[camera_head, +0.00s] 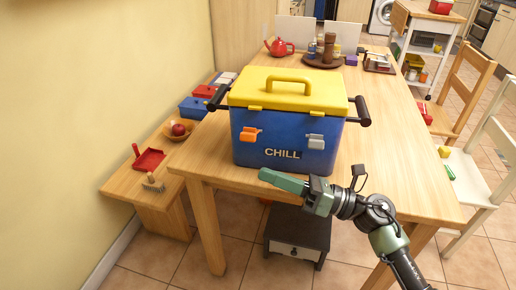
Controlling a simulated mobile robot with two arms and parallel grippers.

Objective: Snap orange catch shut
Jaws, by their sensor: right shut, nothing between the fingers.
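A blue cool box (285,140) marked CHILL stands on the wooden table, with its yellow lid (290,88) down on top. The orange catch (250,134) is on the left of its front face, below the lid's edge, and looks tilted. A grey catch (316,141) is on the right of the same face. My right gripper (264,174) is shut and empty, just in front of the box's lower front, below the orange catch. The gripper points left. My left gripper is not in view.
The table (400,150) is clear right of the box. Black handles (361,111) stick out at the box's sides. A low bench at left holds a fruit bowl (180,129) and a red dustpan (149,160). A dark stool (297,232) stands below the table's front edge.

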